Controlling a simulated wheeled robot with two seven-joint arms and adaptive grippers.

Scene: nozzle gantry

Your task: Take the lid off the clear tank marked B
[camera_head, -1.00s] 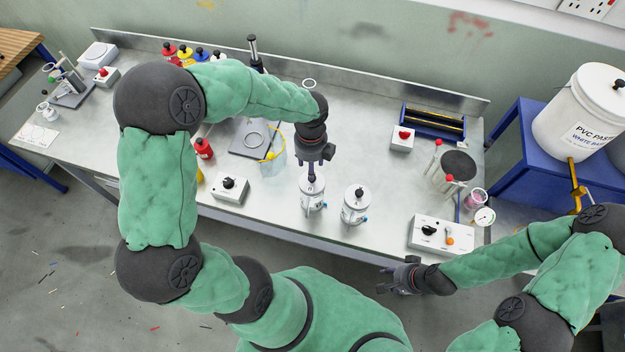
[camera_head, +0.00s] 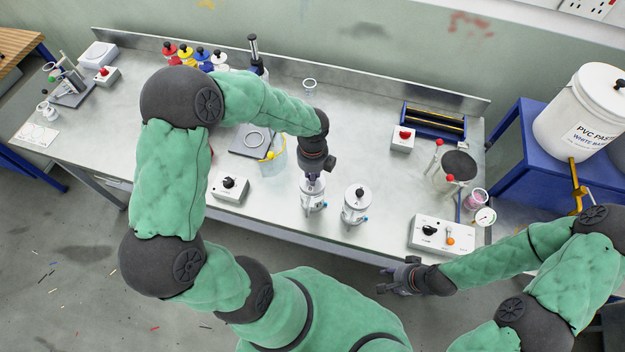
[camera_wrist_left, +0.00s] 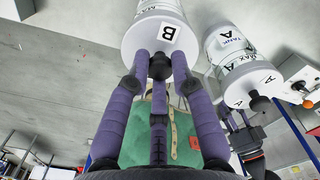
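The clear tank marked B (camera_head: 312,201) stands upright near the bench's front edge. In the left wrist view its white lid (camera_wrist_left: 137,36) carries a B label and a black knob (camera_wrist_left: 160,67). My left gripper (camera_head: 312,180) is over this lid, pointing down. In the left wrist view its purple fingers (camera_wrist_left: 160,62) are around the knob, with small gaps seeming to show beside it, so it looks open. The lid sits on the tank. My right gripper (camera_head: 386,281) is open and empty in front of the bench.
Tank A (camera_head: 356,208) with its own knobbed lid stands close on the right of tank B. A switch box (camera_head: 230,187) is to the left and a control box (camera_head: 441,234) to the right. A clear beaker (camera_head: 273,158) stands behind left. Bench behind the tanks is clear.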

